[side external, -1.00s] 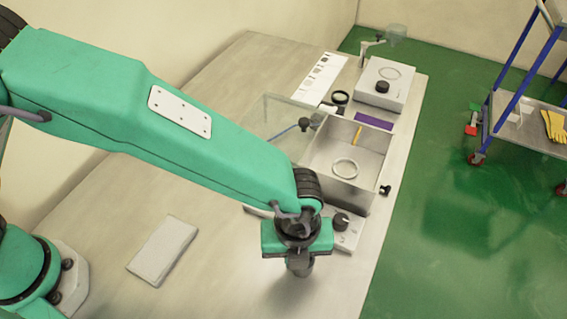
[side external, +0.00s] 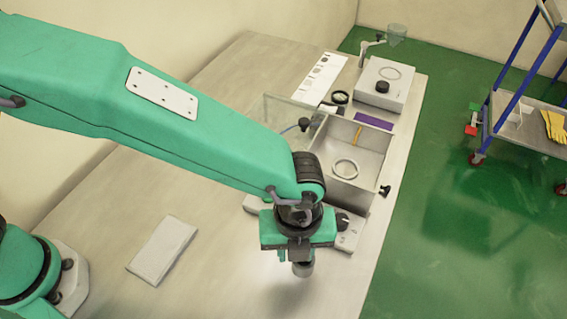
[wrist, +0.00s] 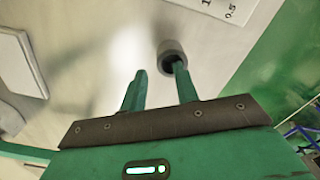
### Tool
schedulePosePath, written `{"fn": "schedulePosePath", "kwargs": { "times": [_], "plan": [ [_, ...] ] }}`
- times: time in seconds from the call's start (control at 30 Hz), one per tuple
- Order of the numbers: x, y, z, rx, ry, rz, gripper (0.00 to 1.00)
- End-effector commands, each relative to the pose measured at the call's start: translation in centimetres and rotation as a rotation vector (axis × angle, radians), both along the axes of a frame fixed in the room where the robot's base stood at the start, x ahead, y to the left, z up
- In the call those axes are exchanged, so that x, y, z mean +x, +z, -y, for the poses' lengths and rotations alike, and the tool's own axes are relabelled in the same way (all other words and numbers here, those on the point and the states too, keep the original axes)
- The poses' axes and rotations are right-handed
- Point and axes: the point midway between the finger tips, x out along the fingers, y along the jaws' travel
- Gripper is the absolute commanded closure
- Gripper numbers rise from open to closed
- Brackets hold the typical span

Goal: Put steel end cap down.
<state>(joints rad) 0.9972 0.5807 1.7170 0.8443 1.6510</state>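The steel end cap (side external: 302,269) is a small grey cylinder just below my gripper (side external: 300,256) in the side view. In the wrist view the cap (wrist: 172,47) shows its dark hollow end towards me, beyond the tip of the right finger. My gripper (wrist: 159,68) shows two green fingers with a clear gap, and nothing is between them. The cap appears to stand on the bench, though its contact with the surface is hard to see. The right fingertip overlaps the cap's near edge in the picture, so I cannot tell whether they touch.
An open metal box (side external: 368,187) with a ring (side external: 345,168) inside stands behind my gripper. A knobbed control plate (side external: 349,238) lies close on the right. A grey pad (side external: 163,250) lies to the left. Bare bench (side external: 225,285) surrounds the cap's left side.

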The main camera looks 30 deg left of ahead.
Motion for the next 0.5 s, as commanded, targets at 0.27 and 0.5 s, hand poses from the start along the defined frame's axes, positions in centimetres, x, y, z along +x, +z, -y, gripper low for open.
{"fn": "schedulePosePath", "kwargs": {
  "times": [0.27, 0.5],
  "plan": [
    [0.0, 4.8, 0.1, -0.004, 0.0, 0.002, 0.7],
    [0.0, 7.8, 0.1, -0.003, 0.0, 0.001, 0.7]
  ]
}}
